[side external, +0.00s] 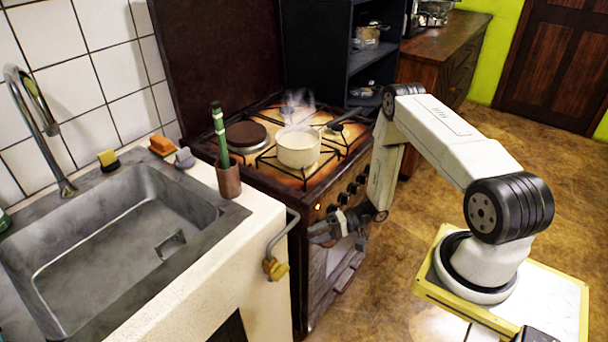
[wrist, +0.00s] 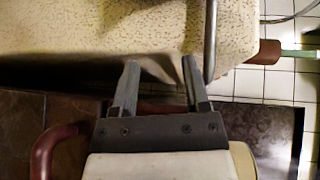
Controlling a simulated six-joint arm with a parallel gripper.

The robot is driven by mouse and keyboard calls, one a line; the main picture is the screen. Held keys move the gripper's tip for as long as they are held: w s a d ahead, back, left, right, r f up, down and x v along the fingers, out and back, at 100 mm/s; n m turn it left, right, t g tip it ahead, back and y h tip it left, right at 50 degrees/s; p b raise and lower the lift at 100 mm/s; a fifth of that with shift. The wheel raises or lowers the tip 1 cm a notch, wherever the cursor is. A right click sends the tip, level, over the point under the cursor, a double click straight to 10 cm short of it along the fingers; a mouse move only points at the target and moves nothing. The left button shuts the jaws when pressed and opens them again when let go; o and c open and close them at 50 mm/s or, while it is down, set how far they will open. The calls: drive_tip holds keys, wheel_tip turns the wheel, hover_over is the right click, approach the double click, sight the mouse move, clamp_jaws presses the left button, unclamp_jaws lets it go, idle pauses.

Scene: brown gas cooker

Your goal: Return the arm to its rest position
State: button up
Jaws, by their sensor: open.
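My gripper (side external: 322,234) hangs low in front of the cooker (side external: 262,178), below the row of knobs and beside the end of the counter. In the wrist view my gripper (wrist: 158,68) is open, its two dark fingers apart with nothing between them. The pale counter side (wrist: 90,30) fills the top of that view. My arm is bent, with its elbow raised and its forearm reaching down towards the cooker front.
A steaming white pot (side external: 298,147) sits on the cooker top. A cup (side external: 228,180) with a green-handled item stands on the counter corner. Floor between cooker and base is clear.

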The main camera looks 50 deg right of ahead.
drive_tip(key=d+r+h, duration=0.3)
drive_tip(key=d+r+m+h, duration=0.1)
drive_tip(key=d+r+h, duration=0.2)
drive_tip(key=w+d+r+h, duration=0.1)
drive_tip(key=d+r+h, duration=0.2)
drive_tip(key=r+h, duration=0.1)
drive_tip(key=shift+d, duration=0.3)
drive_tip(key=s+a+r+n+g+h, duration=0.1)
drive_tip(key=a+r+n+g+h, duration=0.3)
drive_tip(key=a+r, duration=0.5)
drive_tip(key=s+a+r+n+g+y, duration=0.1)
drive_tip(key=s+a+r+n, duration=0.3)
drive_tip(key=s+a, duration=0.4)
drive_tip(key=shift+a+r+g, duration=0.6)
drive_tip(key=shift+r+g, duration=0.1)
